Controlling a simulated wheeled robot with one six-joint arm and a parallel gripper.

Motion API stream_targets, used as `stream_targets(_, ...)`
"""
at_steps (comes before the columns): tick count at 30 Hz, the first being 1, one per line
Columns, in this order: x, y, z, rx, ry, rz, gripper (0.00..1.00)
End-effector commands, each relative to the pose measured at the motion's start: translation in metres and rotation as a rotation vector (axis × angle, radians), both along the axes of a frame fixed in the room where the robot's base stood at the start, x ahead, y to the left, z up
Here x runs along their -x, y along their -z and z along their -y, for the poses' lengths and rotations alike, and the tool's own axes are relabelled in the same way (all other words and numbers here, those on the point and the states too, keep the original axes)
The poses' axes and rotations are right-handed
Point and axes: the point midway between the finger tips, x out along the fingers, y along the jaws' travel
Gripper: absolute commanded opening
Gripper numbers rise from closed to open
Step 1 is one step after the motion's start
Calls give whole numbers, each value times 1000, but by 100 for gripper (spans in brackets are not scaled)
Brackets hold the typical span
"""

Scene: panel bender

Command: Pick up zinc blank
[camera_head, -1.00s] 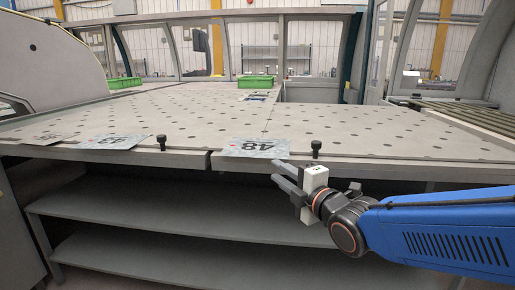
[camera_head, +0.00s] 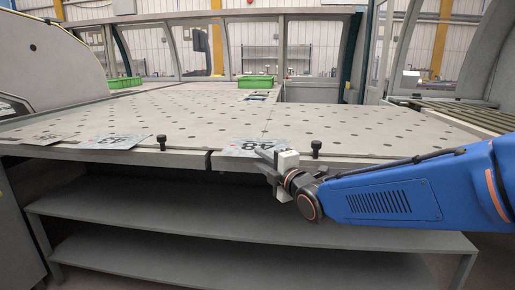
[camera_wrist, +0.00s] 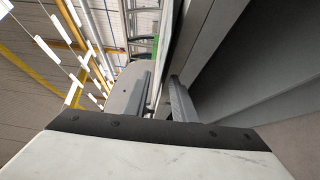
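A thin grey sheet blank with large dark markings (camera_head: 240,147) lies flat at the front edge of the perforated table, near the seam. Two similar sheets lie to its left: one marked sheet (camera_head: 112,141) and one at the far left (camera_head: 42,138). I cannot tell by look which is zinc. My gripper (camera_head: 262,165) is open at the front right corner of the nearest sheet, one finger at sheet height and the other lower. In the wrist view its two fingers (camera_wrist: 160,92) are apart, with the table edge seen between them. Contact with the sheet cannot be told.
The perforated table (camera_head: 200,110) has black knobs on its front edge, one left (camera_head: 162,142) and one right (camera_head: 316,148) close to my gripper. Grey shelves (camera_head: 200,210) lie below. Green bins (camera_head: 255,81) stand at the back. The tabletop middle is clear.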

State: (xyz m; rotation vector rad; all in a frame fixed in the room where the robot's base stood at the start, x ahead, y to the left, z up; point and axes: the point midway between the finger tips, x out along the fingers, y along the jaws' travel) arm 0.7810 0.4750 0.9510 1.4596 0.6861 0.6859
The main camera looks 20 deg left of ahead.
Motion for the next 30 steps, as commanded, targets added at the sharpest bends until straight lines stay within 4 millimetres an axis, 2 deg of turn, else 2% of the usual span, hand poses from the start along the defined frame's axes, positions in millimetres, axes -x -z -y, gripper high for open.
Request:
stream_targets(3,-6,1,-8,1,0,-1,24)
stream_targets(9,-7,0,-9,0,0,0,24)
stream_targets(10,-7,0,-9,0,0,0,22)
stream_targets(12,-7,0,-9,0,0,0,5)
stream_targets(13,-7,0,-9,0,0,0,0)
stream_targets(25,-7,-2,-8,-1,0,1,0)
stream_targets(30,-11,-18,-7,-2,2,2,0)
